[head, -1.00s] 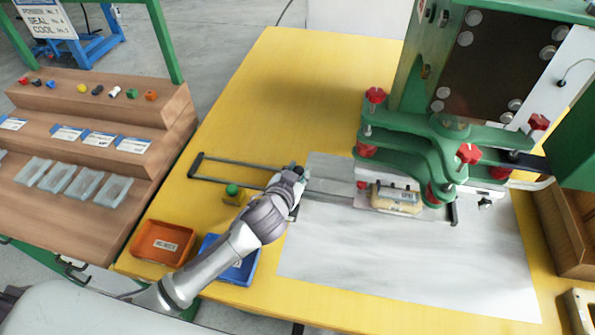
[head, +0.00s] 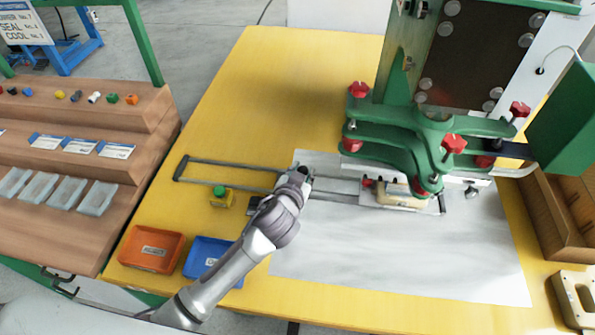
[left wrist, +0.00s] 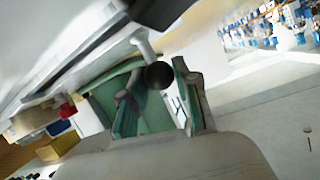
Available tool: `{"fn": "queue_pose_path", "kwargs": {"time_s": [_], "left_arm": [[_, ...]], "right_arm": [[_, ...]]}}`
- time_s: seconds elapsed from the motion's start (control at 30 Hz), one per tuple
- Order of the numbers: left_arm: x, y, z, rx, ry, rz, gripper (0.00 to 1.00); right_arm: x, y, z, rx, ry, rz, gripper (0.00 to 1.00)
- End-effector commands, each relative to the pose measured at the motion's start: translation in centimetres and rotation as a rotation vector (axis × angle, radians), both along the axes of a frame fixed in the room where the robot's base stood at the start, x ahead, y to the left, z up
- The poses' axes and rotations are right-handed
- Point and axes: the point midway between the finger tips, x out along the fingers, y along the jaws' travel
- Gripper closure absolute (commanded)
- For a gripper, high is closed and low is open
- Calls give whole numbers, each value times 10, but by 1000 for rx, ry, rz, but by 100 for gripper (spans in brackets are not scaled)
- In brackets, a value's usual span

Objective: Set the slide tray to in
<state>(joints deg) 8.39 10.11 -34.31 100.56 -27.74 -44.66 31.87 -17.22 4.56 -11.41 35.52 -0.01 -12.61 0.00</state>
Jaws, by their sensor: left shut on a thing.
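The slide tray (head: 374,196) sits on two grey rails (head: 232,164) with a cream part (head: 400,195) on it, its right end partly under the green press (head: 425,150). A small red knob (head: 367,183) is at the tray's left end. My left gripper (head: 305,174) is left of the tray at the rails, shut on the tray's handle, which the fingers mostly hide in the head view. In the left wrist view a dark round knob (left wrist: 158,75) shows, with green press parts (left wrist: 150,110) behind it. My right gripper is not in view.
An orange bin (head: 151,249) and a blue bin (head: 212,260) stand at the table's front left. A yellow box with a green button (head: 220,195) is left of my arm. A white sheet (head: 400,260) lies before the press; the yellow table behind the rails is clear.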

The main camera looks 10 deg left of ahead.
Motion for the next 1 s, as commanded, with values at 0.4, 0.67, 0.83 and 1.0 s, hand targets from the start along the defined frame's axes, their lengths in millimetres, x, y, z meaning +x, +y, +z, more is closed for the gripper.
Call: {"fn": "queue_pose_path", "kwargs": {"time_s": [0.4, 0.67, 0.83, 1.0], "left_arm": [[-1, -2, 0, -4, 0, -5, 44], [-21, 0, 8, -6, 0, -5, 44], [-55, 3, 21, -6, 1, -6, 44], [-86, 7, 34, -7, 1, -6, 44]], "right_arm": [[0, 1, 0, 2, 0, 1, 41], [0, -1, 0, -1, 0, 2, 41], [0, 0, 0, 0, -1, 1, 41], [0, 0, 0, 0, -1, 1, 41]]}}
